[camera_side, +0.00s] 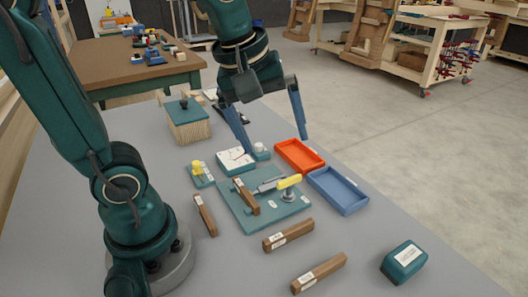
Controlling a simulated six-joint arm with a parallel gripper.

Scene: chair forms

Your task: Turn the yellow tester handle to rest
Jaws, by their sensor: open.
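The yellow tester handle (289,182) sits on a metal post on the flat teal board (240,222), near the board's right side. A grey bar runs left from the handle toward a brown wooden block (246,197) lying across the board. My gripper (276,146) is open, with its two blue fingers spread wide and pointing down. It is behind the handle in the picture, apart from it, and nothing shows between the fingers. The left finger overlaps a teal box with a white top (236,160); I cannot tell whether they touch.
Orange tray (319,165) and blue tray (360,207) lie right of the board. Labelled wooden blocks lie left (205,216) and in front (288,235) (318,273). A small teal piece with a yellow knob (197,165), a teal-topped block (188,120) and a teal labelled box (403,262) stand around.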

